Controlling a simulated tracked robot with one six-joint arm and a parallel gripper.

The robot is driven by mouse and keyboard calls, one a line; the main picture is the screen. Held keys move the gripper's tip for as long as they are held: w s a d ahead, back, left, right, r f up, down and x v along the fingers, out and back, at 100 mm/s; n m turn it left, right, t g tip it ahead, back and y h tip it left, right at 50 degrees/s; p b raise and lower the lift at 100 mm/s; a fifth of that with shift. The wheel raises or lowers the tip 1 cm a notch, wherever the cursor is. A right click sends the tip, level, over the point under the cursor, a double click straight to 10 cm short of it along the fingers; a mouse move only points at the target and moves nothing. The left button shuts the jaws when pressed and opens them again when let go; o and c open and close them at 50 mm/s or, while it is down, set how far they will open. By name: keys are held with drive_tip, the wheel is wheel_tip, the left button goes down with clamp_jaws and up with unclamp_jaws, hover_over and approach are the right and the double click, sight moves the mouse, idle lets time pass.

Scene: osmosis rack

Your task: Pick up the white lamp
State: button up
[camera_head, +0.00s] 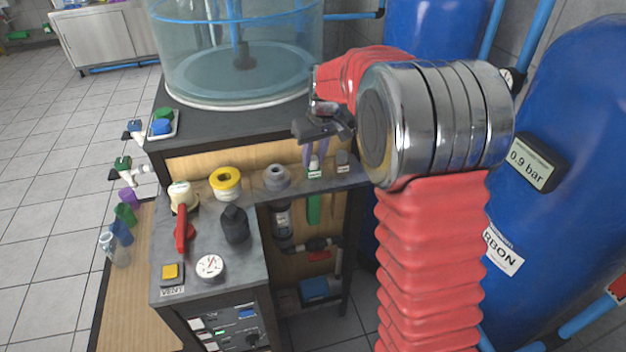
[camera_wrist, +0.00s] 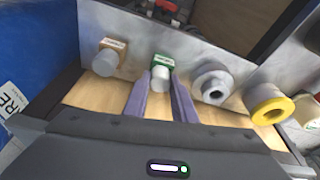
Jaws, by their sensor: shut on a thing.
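The white lamp (camera_head: 314,163) stands on a small green-and-white base at the back edge of the grey bench, in the middle of the head view. In the wrist view the white lamp (camera_wrist: 160,79) is a pale cylinder with its green base behind it. My gripper (camera_head: 316,156) comes down from above. In the wrist view the purple fingers of my gripper (camera_wrist: 162,87) are closed on either side of the lamp. The lamp appears still at its base; I cannot tell whether it is lifted clear.
A second, greyish lamp (camera_head: 342,162) on a brown base is close beside it. A grey ring part (camera_head: 276,177) and a yellow roll (camera_head: 226,183) stand to the left. A black bottle (camera_head: 235,225) and gauge (camera_head: 209,266) are nearer. A glass tank (camera_head: 240,60) rises behind.

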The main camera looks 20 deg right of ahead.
drive_tip(key=shift+r, duration=0.1)
wheel_tip(320, 180, up, 28)
idle(0.6)
idle(0.5)
drive_tip(key=s+d+f+m, duration=0.1)
drive_tip(key=s+d, duration=0.4)
drive_tip(key=d, duration=0.6)
drive_tip(key=s+d+m+h, duration=0.1)
drive_tip(key=s+d+m, duration=0.3)
drive_tip(key=d, duration=0.7)
drive_tip(key=shift+s+d+f, duration=0.2)
drive_tip(key=shift+s+f, duration=0.15)
drive_tip(key=shift+s, duration=0.15)
drive_tip(key=shift+s, duration=0.15)
